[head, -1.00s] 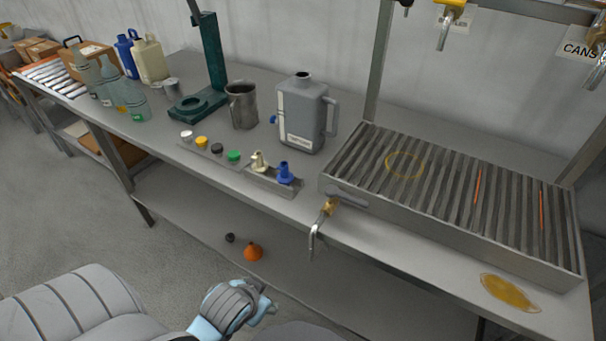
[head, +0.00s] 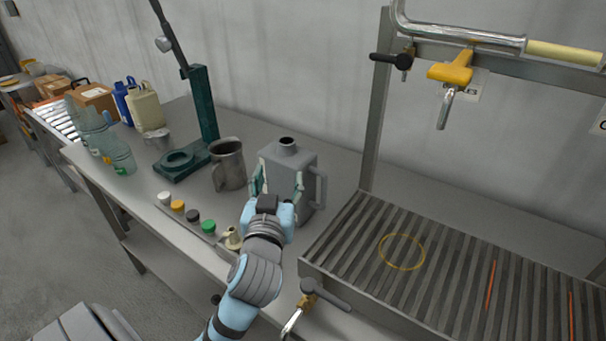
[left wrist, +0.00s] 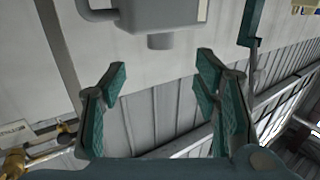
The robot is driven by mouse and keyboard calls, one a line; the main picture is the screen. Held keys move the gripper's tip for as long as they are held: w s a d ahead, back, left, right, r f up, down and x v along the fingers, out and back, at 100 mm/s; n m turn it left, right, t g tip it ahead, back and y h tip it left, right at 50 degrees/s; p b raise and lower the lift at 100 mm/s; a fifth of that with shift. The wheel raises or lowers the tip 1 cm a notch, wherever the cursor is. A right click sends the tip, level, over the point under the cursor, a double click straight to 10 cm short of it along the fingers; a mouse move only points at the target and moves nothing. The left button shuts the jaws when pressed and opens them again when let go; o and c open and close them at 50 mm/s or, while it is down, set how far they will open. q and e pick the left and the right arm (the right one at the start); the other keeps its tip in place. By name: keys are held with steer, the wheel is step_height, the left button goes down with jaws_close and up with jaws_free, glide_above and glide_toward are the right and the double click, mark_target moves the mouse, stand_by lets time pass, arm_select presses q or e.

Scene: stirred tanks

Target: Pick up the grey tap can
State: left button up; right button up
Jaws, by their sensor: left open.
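The grey tap can (head: 308,165) stands upright on the bench, with its neck on top and its handle on the right. My left gripper (head: 278,182) is open in front of it, its teal fingers overlapping the can's front; whether they touch it cannot be told. In the left wrist view the can (left wrist: 160,14) hangs upside down at the top, neck pointing down, above the gap between the open fingers (left wrist: 160,68). The gripper and arm hide the can's lower front. My right gripper is not in view.
A slatted grate (head: 440,270) with a brass tap at its corner lies to the can's right. A metal jug (head: 229,166) and a green stand (head: 203,110) are to its left. Several coloured caps (head: 193,215) lie along the front. A pipe with a yellow valve (head: 452,68) hangs above.

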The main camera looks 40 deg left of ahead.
mark_target(285, 147)
arm_select(q)
steer(key=x, duration=0.4)
steer(key=r+x, duration=0.1)
steer(key=x, duration=0.1)
steer(key=shift+s+a, duration=0.15)
steer(key=shift+a, duration=0.25)
steer(key=x, duration=0.7)
steer(key=shift+w+d, duration=0.2)
steer(key=shift+w, duration=0.3)
jaws_close()
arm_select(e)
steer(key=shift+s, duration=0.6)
